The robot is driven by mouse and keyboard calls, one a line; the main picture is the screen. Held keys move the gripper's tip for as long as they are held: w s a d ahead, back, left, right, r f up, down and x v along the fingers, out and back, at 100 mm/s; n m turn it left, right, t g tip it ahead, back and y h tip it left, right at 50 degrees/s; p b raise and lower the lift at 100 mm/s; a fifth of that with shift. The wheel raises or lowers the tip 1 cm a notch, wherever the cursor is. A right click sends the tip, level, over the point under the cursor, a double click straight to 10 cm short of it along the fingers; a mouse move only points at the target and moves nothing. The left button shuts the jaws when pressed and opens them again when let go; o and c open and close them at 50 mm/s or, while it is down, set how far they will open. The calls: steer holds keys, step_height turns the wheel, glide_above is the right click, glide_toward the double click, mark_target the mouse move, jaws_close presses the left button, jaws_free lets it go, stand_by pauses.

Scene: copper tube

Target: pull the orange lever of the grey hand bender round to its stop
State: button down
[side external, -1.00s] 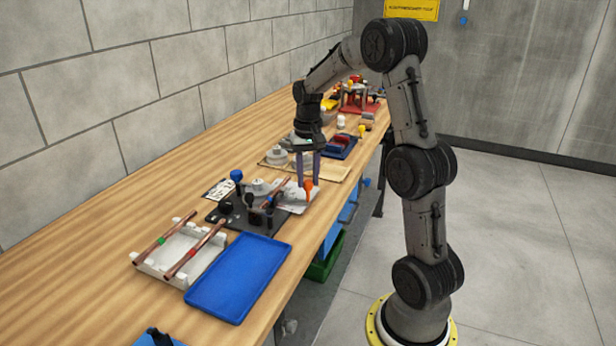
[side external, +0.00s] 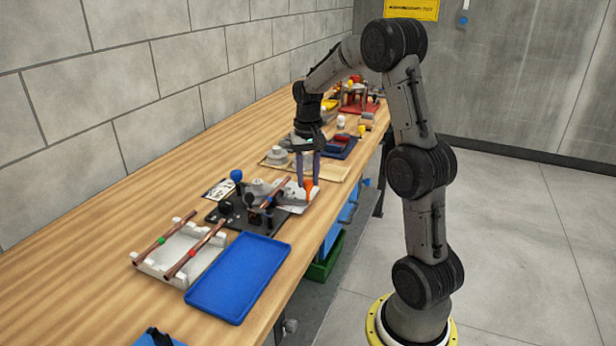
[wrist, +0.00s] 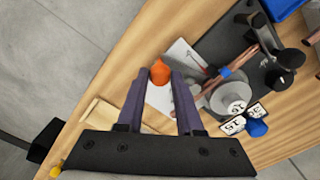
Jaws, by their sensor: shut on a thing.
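The grey hand bender (side external: 257,190) is fixed on a dark base plate (side external: 232,217) on the bench. Its orange lever (side external: 308,184) stands at the plate's right end, and its orange knob shows in the wrist view (wrist: 159,72). My gripper (side external: 309,182) points down over the lever, and its fingers (wrist: 160,82) are shut on the orange knob, one on each side. A copper tube with a blue band (wrist: 225,72) lies across the bender beside the round grey former (wrist: 230,97). The lever's arm is partly hidden by my fingers.
A white rack (side external: 178,252) with two copper tubes, banded green and red, and an empty blue tray (side external: 238,278) lie in front. A blue-knobbed part (side external: 236,176) stands left of the bender. Trays and other tools sit farther back.

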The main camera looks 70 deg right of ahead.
steer(key=shift+d, duration=0.15)
steer(key=shift+w+d+n, duration=0.35)
steer(key=shift+d+n, duration=0.4)
steer(key=shift+w+d+n, duration=0.35)
steer(key=shift+d+n, duration=0.4)
steer(key=shift+w+d+r+n, duration=0.1)
steer(key=shift+w+d+n, duration=1)
steer(key=shift+d+n, duration=0.35)
steer(key=shift+a, duration=0.1)
steer(key=c, duration=0.5)
jaws_free()
steer(key=shift+c, duration=0.2)
step_height(320, 180, up, 14)
